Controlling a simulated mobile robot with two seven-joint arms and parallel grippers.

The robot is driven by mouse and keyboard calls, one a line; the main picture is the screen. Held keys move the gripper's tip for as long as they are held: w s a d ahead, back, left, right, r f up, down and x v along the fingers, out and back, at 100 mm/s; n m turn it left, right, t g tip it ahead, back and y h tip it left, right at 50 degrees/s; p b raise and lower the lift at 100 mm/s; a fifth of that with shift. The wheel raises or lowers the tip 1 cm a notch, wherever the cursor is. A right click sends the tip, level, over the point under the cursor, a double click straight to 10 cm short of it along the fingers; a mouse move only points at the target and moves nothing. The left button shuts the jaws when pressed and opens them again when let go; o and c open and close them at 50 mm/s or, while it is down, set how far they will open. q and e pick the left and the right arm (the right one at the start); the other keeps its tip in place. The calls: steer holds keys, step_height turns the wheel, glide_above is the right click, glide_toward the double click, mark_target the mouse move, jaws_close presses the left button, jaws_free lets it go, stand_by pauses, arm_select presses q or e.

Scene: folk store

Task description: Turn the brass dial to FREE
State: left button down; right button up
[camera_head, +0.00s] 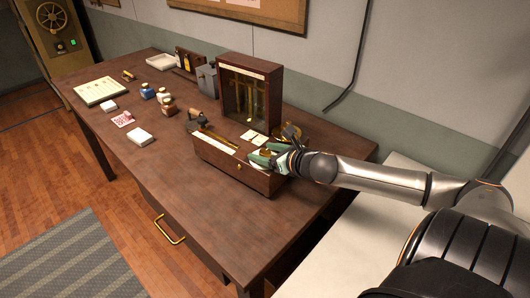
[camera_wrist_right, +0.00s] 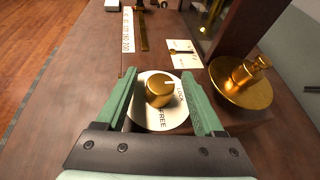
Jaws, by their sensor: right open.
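The brass dial (camera_wrist_right: 158,92) is a round knob on a white disc (camera_wrist_right: 148,117) lettered LOCK and FREE. A pale mark on the knob points right, towards the word LOCK. My right gripper (camera_wrist_right: 160,74) is open, with its green fingers on either side of the dial. I cannot tell whether they touch it. In the head view my right gripper (camera_head: 266,157) is over the right end of a wooden box (camera_head: 228,169) and hides the dial. My left gripper is not in view.
A brass pan with weights (camera_wrist_right: 241,84) stands close to the right finger. A glass-fronted wooden case (camera_head: 249,91) rises behind the box. A brass beam (camera_head: 214,136) lies along the box top. The front left of the desk (camera_head: 185,181) is clear.

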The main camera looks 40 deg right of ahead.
steer(key=shift+c, duration=0.3)
jaws_close()
stand_by(0.3)
